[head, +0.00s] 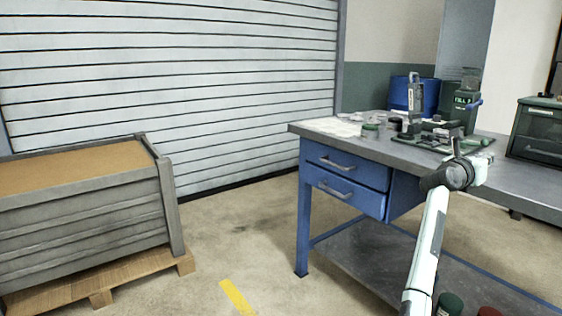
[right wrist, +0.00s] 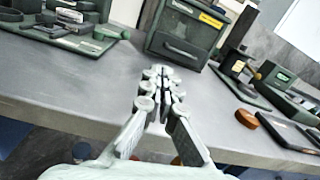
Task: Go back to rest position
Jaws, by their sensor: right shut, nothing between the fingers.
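My right gripper (head: 456,148) is at the near edge of the workbench (head: 527,183) in the head view, with my white arm reaching up to it from below. In the right wrist view the right gripper (right wrist: 163,90) points at the grey bench top, its fingers together and nothing held between them. In the head view a green machine (head: 464,110) and a green base plate with metal fixtures (head: 440,137) stand on the bench just behind the gripper. My left gripper is not in view.
A dark green cabinet (head: 538,130) stands on the bench at the right. Blue drawers (head: 345,178) hang under the bench's left end. A wooden-topped crate (head: 80,205) on a pallet is at the left. Open floor (head: 235,240) lies between them. An orange disc (right wrist: 246,118) lies on the bench.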

